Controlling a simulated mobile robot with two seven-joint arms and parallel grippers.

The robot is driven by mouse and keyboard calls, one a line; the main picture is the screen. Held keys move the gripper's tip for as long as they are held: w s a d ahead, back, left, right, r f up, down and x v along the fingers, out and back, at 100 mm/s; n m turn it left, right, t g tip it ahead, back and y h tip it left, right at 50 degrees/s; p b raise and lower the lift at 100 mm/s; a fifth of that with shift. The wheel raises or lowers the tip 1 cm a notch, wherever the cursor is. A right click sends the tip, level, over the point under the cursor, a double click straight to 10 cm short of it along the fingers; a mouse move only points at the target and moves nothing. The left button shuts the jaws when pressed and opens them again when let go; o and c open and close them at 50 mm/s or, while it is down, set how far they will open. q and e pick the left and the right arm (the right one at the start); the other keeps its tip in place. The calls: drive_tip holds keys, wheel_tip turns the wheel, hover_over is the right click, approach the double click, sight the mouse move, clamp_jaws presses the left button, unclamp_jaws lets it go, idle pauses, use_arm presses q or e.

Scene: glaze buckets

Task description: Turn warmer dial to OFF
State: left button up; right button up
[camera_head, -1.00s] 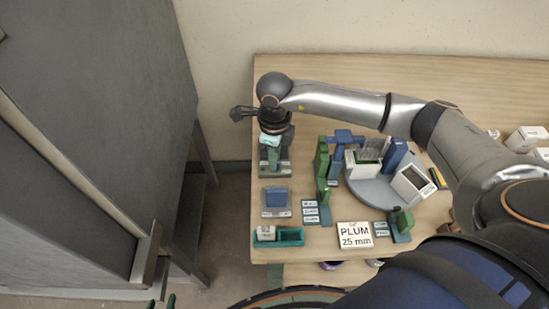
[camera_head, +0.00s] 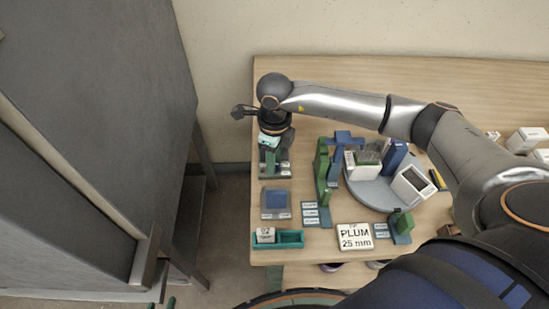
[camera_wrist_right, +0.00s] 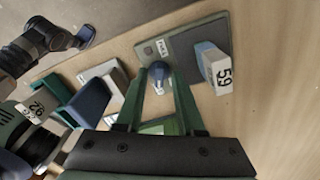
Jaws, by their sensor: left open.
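In the head view, my right gripper (camera_head: 269,150) hangs over the plate (camera_head: 275,172) at the table's left side and hides the knob.
A pale block marked 59 (camera_wrist_right: 214,66) stands on the plate close to the right finger. A blue-topped unit (camera_head: 275,202) and a teal tray (camera_head: 291,238) lie in front. Green and blue stands and a round grey turntable (camera_head: 375,194) are to the right.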

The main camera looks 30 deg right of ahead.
drive_tip(key=shift+o, duration=0.2)
wheel_tip(320, 180, up, 12)
drive_tip(key=shift+r+b, duration=0.25)
drive_tip(key=shift+b, duration=0.15)
drive_tip(key=shift+s, duration=0.1)
idle(0.5)
